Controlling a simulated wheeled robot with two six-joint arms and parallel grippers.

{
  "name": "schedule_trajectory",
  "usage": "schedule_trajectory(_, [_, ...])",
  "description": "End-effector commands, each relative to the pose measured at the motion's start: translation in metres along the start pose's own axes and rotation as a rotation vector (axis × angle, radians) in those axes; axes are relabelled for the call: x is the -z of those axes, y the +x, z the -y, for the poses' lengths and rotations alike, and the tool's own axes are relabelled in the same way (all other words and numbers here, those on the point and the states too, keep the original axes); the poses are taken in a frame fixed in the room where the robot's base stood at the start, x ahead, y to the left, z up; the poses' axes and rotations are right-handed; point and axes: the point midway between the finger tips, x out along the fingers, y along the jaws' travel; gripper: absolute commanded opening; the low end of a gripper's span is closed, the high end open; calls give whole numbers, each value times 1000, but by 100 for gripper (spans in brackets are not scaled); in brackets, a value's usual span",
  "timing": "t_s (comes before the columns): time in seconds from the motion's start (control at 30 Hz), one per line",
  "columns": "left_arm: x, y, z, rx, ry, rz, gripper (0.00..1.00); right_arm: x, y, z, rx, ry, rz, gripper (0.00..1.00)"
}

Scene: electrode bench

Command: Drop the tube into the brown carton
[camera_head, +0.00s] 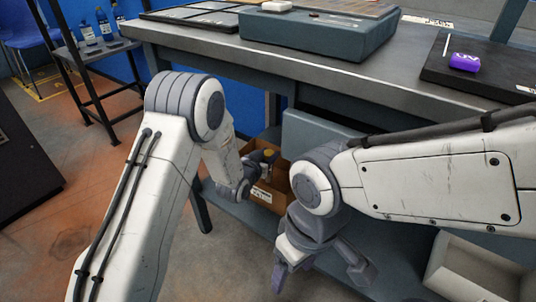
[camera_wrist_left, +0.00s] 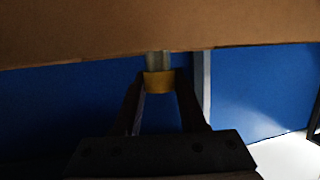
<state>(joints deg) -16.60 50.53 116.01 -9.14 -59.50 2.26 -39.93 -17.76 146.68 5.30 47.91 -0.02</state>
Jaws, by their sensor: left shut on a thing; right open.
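The tube (camera_wrist_left: 159,80) has a yellow band or cap and a clear grey body. My left gripper (camera_wrist_left: 160,88) is shut on its yellow part. In the head view the tube (camera_head: 267,165) shows small at my left gripper (camera_head: 262,160), over the brown carton. The brown carton (camera_head: 270,199) stands on the lower shelf under the bench, with a white label on its front. Its wall fills the top of the left wrist view (camera_wrist_left: 80,30) and hides the tube's far end. My right gripper (camera_head: 322,275) is open and empty, in front of the lower shelf.
The grey bench top (camera_head: 300,65) lies above the carton. A grey-blue case (camera_head: 315,38) and a purple UV item (camera_head: 464,62) on a dark board are on it. A pale open bin (camera_head: 470,270) sits at the lower right. A side table with bottles stands at the left.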

Motion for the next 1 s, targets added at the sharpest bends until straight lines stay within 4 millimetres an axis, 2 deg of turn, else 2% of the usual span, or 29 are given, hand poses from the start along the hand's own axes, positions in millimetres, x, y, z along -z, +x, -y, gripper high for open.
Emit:
schedule_trajectory(0.27, [-5,2,0,0,0,-3,0,0,4,0,0,0,0,71])
schedule_trajectory(0.3, [-5,2,0,0,0,-1,49,0,4,0,0,0,0,71])
schedule_trajectory(0.37, [-5,2,0,0,0,-1,71,0,4,0,0,0,0,71])
schedule_trajectory(0.67, [-5,2,0,0,0,-1,71,0,4,0,0,0,0,71])
schedule_trajectory(0.83, [10,-3,0,0,0,-2,71,0,-8,1,0,0,0,71])
schedule_trajectory(1.0, [10,-37,1,2,-1,5,71,1,-23,2,0,0,0,71])
